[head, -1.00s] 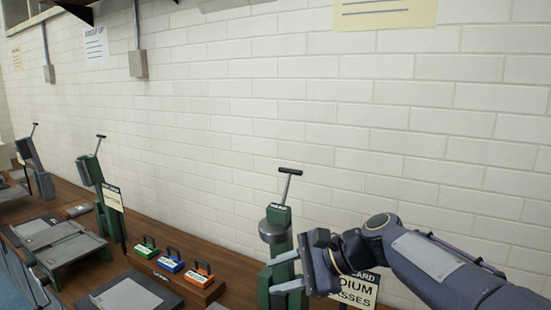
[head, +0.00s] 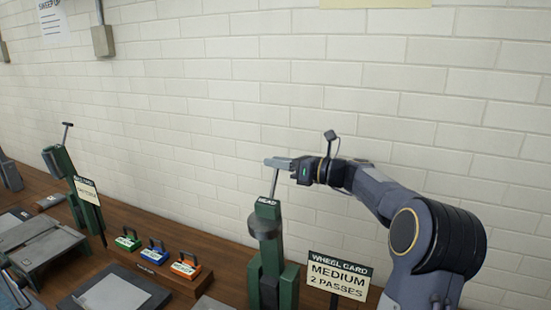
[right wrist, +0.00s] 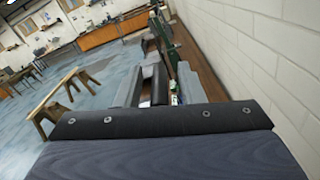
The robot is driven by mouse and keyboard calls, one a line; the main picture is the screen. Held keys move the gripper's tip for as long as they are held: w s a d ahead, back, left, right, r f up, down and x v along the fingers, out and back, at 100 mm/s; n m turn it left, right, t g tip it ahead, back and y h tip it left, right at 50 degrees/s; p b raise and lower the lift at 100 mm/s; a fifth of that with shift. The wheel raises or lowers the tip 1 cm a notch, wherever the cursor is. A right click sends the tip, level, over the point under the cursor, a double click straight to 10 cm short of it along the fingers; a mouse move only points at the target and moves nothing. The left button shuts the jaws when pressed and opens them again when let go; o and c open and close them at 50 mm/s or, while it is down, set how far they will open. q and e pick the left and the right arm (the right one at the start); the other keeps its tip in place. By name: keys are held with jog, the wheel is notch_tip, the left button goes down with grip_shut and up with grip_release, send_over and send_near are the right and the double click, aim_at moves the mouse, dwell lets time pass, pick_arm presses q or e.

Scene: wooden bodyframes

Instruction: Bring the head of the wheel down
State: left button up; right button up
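The green wheel machine (head: 270,268) stands on the wooden bench, its upper part labelled HEAD (head: 268,206). A grey rounded part sits on the front of the head. A thin lever (head: 276,187) rises from the top, tilted slightly right. My right gripper (head: 278,162) is at the lever's top, and its fingers hide the T-handle in the head view. In the right wrist view, the fingers (right wrist: 158,88) are apart with a dark bar (right wrist: 154,84) between them. A gap shows on the bar's right. My left gripper is not in view.
A sign reading MEDIUM 2 PASSES (head: 338,275) stands right of the machine, below my right arm. Green, blue and orange blocks (head: 154,252) sit in a row to the left. A second green machine (head: 64,165) stands farther left. The white brick wall is behind.

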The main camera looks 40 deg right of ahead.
jog(key=shift+w+a, duration=0.2)
jog(key=shift+w, duration=0.1)
grip_shut()
jog(key=shift+a, duration=0.1)
